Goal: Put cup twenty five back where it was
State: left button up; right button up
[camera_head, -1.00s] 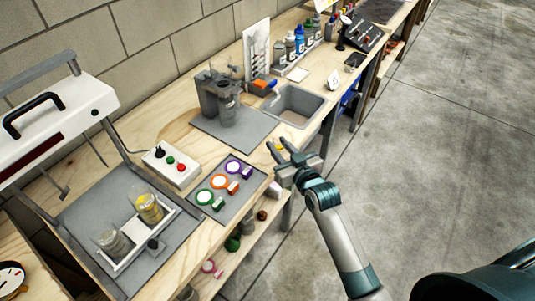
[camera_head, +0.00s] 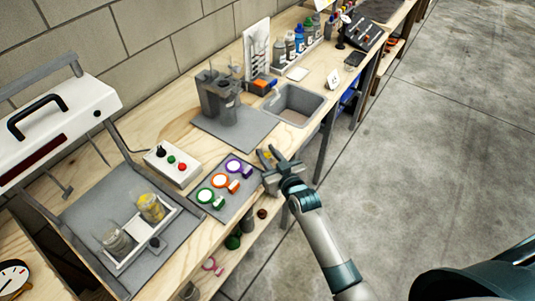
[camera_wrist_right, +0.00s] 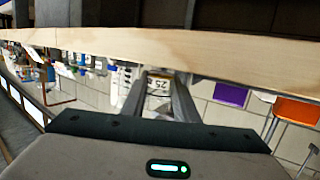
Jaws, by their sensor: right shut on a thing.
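My right gripper (camera_head: 268,158) is shut on a small piece with yellow on it, beside the right edge of a grey mat (camera_head: 233,211). In the right wrist view, a tag marked 25 (camera_wrist_right: 158,84) shows upside down between the fingers, and I take it as cup twenty five. The fingers hide most of the cup. Purple (camera_head: 234,166), orange (camera_head: 220,181) and green (camera_head: 206,195) pieces with white round tops and coloured tabs lie in a row on the mat. The left gripper is not in view.
A box with coloured knobs (camera_head: 172,166) stands left of the mat. Grey containers (camera_head: 222,102) stand on another mat behind it, next to a sink (camera_head: 292,103). A white tray with jars (camera_head: 143,238) is at the lower left. The bench's front edge is close to the gripper.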

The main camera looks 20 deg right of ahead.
jog(key=shift+f, duration=0.45)
jog(key=shift+f, duration=0.15)
jog(key=o, duration=1.1)
jog(key=shift+c, duration=0.2)
jog(key=shift+r, duration=0.2)
jog(key=b+v, duration=0.2)
jog(key=v, duration=1)
jog(key=shift+f, duration=0.1)
